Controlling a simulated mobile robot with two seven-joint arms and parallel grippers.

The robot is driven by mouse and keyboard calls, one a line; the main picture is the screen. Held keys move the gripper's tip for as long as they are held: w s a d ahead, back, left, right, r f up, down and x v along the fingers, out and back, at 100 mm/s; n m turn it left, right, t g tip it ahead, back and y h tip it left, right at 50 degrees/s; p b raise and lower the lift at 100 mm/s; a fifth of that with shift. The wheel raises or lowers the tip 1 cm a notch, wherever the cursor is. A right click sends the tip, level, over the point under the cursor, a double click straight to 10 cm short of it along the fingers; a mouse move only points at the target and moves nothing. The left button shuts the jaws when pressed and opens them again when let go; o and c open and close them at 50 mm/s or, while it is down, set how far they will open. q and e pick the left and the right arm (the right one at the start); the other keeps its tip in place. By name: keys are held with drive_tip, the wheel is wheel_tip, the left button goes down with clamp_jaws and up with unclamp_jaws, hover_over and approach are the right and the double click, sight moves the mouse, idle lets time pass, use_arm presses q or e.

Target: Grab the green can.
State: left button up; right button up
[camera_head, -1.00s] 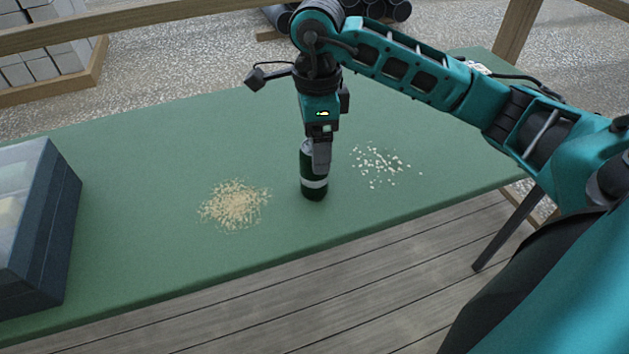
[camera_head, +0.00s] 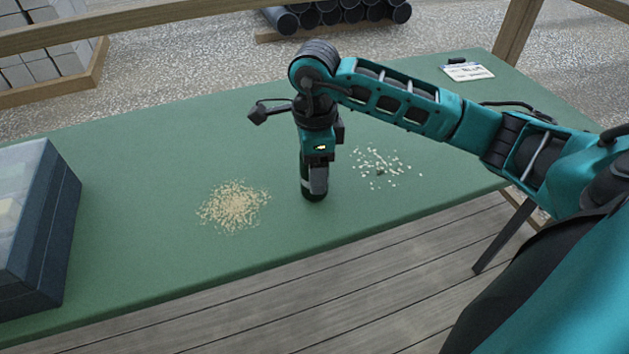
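The green can (camera_head: 309,195), dark green with a pale band, stands upright on the green table (camera_head: 150,150) near its front edge. My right gripper (camera_head: 315,184) points straight down over the can from above. One finger shows against the can's front right side and covers part of it. The other finger is hidden, so I cannot tell whether the fingers press on the can. The gripper body hides the can's top. My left gripper is not in view.
A pile of tan crumbs (camera_head: 234,206) lies left of the can, and scattered pale bits (camera_head: 378,163) lie to its right. A dark case with a clear lid (camera_head: 45,235) stands at the left end. A white card (camera_head: 468,72) lies at the far right.

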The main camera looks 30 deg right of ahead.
drive_tip(key=c, duration=0.6)
drive_tip(key=shift+r, duration=0.1)
drive_tip(key=shift+c, duration=0.2)
